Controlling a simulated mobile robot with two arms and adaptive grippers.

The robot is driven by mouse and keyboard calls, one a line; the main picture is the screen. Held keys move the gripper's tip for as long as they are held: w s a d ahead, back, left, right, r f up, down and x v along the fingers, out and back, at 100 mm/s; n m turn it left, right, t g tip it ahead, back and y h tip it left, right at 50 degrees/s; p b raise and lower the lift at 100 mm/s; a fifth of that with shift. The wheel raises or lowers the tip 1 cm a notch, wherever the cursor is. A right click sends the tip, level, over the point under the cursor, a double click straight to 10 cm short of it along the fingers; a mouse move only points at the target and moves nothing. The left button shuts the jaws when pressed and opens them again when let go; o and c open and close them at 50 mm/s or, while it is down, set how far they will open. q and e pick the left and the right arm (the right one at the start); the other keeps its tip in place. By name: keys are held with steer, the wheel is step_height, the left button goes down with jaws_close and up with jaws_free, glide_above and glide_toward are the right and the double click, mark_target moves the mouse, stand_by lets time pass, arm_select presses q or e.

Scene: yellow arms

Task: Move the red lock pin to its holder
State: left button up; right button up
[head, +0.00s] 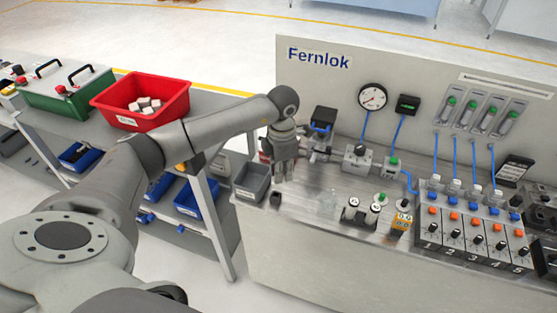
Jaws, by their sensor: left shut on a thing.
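My left gripper (284,172) points down over the left end of the workbench (325,208), in front of the panel marked Fernlok. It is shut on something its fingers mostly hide. A small bit of red shows at its left side, which looks like the red lock pin (264,157). A small black block (275,199) stands on the bench just below the gripper; I cannot tell whether it is the pin's holder. My right gripper is not in view.
A grey bin (251,182) stands just left of the gripper. Black and grey fittings (322,125), a regulator (358,157) and a numbered valve row (470,235) stand to the right. A red bin (142,100) is on the left-hand table. The bench's front middle is partly clear.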

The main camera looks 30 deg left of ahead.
arm_select(q)
steer(key=shift+a+n, duration=0.4)
steer(key=shift+n, duration=0.1)
steer(key=shift+a+f, duration=0.15)
steer(key=shift+f, duration=0.05)
steer(key=shift+f+n, duration=0.2)
steer(key=shift+n, duration=0.1)
steer(key=shift+f+b, duration=0.35)
steer(key=shift+f, duration=0.15)
step_height(320, 180, down, 3)
steer(key=shift+f+b, duration=0.2)
steer(key=shift+b, duration=0.8)
steer(key=shift+f+b, duration=0.45)
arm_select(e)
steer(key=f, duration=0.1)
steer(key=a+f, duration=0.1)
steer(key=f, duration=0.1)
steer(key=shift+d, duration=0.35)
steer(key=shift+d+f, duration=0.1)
